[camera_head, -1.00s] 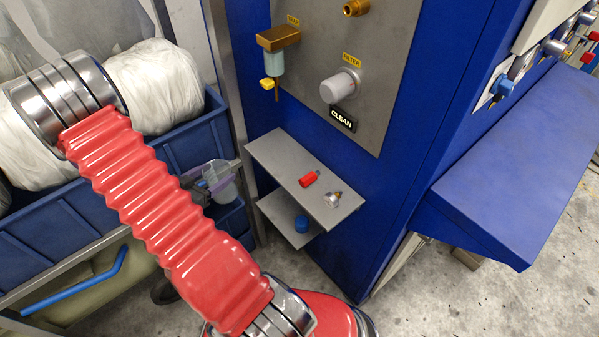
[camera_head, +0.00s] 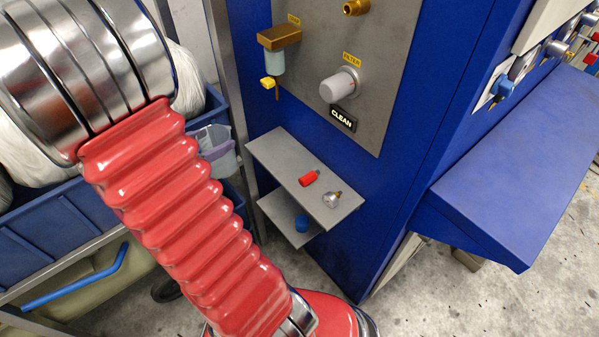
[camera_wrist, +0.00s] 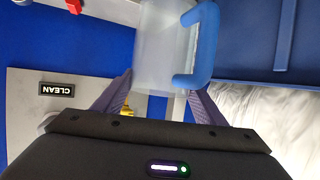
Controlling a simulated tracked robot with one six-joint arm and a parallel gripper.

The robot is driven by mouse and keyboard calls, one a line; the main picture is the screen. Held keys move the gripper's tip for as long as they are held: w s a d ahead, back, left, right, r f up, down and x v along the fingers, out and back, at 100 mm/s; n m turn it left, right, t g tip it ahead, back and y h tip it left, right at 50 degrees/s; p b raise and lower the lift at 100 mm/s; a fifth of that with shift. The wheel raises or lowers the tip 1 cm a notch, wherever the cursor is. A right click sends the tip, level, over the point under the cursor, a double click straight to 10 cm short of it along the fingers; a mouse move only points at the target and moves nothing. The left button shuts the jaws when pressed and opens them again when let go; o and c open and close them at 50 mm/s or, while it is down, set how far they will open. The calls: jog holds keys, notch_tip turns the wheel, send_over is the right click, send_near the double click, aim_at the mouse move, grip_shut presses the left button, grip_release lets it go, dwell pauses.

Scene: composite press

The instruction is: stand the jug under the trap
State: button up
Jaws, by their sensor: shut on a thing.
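The jug (camera_wrist: 160,50) is translucent with a blue handle. In the wrist view it sits between the two purple fingers of my gripper (camera_wrist: 160,88), which is shut on it. In the head view the jug (camera_head: 222,158) shows beside my red arm, off the floor and left of the grey shelf; much of my gripper is hidden by the arm. The trap (camera_head: 279,40) is a brass block with a clear bowl, a yellow tap and a thin drain tube on the grey panel. It is above and to the right of the jug.
Below the trap, the upper shelf (camera_head: 280,160) holds a red fitting (camera_head: 309,178) and a small clear-and-metal part (camera_head: 331,199). A blue item (camera_head: 301,223) sits on the lower shelf. The filter (camera_head: 338,88) is right of the trap. A post stands between jug and shelf.

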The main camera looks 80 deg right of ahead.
jog(key=shift+s+a+r, duration=0.15)
jog(key=shift+s+r, duration=0.1)
jog(key=shift+r, duration=0.35)
jog(key=s+d+f, duration=0.3)
jog(key=s+d, duration=1)
jog(key=d, duration=0.1)
jog(key=shift+d, duration=0.4)
jog(key=shift+f, duration=0.1)
jog(key=shift+s+d+f, duration=0.1)
jog(key=shift+d+f, duration=0.05)
jog(key=shift+f, duration=1.75)
